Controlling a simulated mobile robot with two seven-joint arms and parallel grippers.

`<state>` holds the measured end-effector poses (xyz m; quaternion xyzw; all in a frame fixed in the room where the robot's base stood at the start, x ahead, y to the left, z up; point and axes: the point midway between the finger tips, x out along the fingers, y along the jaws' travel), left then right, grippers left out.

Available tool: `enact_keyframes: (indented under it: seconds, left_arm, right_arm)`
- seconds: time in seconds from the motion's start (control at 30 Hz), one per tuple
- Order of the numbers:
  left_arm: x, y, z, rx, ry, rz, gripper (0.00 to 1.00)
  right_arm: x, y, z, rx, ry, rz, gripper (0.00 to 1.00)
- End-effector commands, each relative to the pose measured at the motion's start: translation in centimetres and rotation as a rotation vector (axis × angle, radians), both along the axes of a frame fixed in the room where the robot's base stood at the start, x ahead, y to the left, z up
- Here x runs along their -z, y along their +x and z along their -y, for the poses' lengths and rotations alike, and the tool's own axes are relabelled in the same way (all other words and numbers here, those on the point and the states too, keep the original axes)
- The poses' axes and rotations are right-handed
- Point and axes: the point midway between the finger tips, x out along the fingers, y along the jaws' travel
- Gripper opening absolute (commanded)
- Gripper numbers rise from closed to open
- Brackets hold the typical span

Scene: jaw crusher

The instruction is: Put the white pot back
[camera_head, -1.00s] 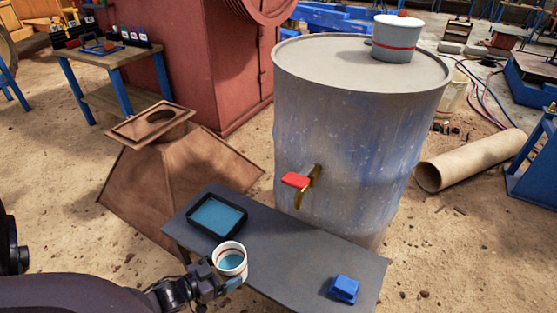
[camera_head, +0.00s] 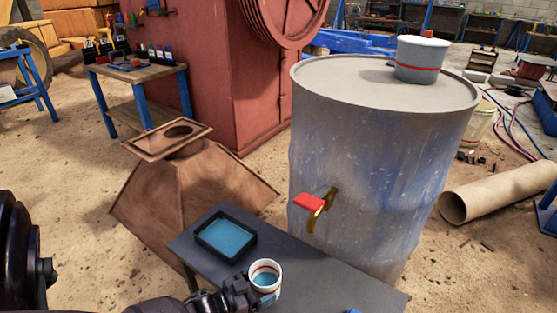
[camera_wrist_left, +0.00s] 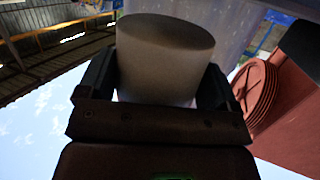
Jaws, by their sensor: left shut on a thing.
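A small white pot (camera_head: 265,272) with a red band and blue contents shows at the bottom of the head view, upright at the table's near edge. My left gripper (camera_head: 254,292) is shut on it from the left. In the left wrist view the pot (camera_wrist_left: 165,60) sits between the two fingers of my left gripper (camera_wrist_left: 158,85), with its underside showing. I cannot tell whether the pot touches the table. My right gripper is in neither view.
The dark table (camera_head: 330,280) bears a black tray with blue inside (camera_head: 252,243) and a blue object (camera_head: 352,311) at the frame's edge.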

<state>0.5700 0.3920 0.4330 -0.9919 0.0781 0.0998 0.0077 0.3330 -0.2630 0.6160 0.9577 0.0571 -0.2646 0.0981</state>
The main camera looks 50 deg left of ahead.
Motion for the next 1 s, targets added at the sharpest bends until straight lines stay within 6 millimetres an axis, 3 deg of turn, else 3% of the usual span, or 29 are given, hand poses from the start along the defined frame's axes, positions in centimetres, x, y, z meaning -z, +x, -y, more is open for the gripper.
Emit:
enact_keyframes:
  seconds: [0.6,1.0]
  left_arm:
    - [2.9,4.7,0.7,0.0,-0.001,-0.001,0.5]
    - [3.1,4.9,0.7,0.0,0.0,0.002,0.5]
  right_arm:
    - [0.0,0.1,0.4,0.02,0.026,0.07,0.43]
    - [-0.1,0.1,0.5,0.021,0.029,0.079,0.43]
